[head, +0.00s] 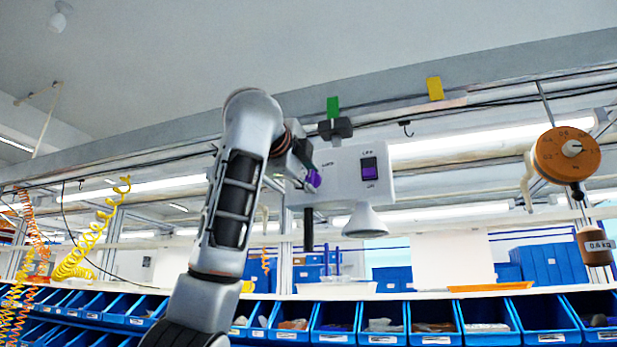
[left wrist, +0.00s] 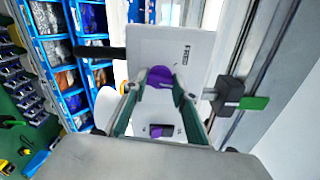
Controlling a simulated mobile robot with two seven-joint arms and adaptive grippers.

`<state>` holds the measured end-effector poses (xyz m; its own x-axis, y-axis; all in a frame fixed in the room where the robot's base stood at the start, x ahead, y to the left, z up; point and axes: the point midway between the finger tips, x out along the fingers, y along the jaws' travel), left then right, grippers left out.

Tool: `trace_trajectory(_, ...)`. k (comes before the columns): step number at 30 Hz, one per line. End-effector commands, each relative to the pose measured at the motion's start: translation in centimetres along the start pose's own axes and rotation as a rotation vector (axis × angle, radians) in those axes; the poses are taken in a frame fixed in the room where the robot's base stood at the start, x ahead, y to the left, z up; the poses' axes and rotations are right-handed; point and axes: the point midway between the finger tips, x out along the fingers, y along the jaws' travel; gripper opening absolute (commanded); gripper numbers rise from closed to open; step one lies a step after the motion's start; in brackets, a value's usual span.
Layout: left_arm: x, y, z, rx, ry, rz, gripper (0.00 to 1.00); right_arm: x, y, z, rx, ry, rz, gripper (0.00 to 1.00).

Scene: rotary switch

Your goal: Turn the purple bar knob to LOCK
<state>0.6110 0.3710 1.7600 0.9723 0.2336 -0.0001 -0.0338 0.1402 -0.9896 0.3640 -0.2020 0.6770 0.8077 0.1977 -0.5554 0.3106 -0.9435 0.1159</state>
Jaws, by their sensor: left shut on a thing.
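A pale grey box (head: 345,185) hangs from the overhead rail. Its purple bar knob (head: 314,178) is at the left side of its face, and a small printed label, seemingly LOCK, is just above and right of it. My left gripper (head: 303,172) reaches it from the left and covers part of it. In the left wrist view the two fingers (left wrist: 158,90) are shut on the purple knob (left wrist: 160,75), one on each side. The label (left wrist: 186,55) shows beyond it. Which way the knob points is not clear. My right gripper is not in view.
The box also carries a purple and black rocker switch (head: 369,168) marked OFF and ON, and a grey cone (head: 366,220) below. A dark clamp (head: 335,128) with a green tab is above. An orange balancer (head: 567,155) hangs at right. Blue bins (head: 435,320) line the shelf below.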

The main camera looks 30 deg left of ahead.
Motion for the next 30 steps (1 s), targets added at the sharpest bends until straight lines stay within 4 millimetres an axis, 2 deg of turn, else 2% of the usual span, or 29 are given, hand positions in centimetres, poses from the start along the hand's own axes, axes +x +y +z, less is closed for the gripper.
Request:
trace_trajectory(15,0.06,0.06,-0.06,0.453,0.001,0.002,0.06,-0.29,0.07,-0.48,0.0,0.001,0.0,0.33)
trace_trajectory(21,0.08,0.1,-0.04,0.567,0.0,0.003,0.06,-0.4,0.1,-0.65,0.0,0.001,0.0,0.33)
trace_trajectory(30,0.08,0.15,-0.09,0.648,0.002,0.003,0.06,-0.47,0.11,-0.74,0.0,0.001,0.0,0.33)
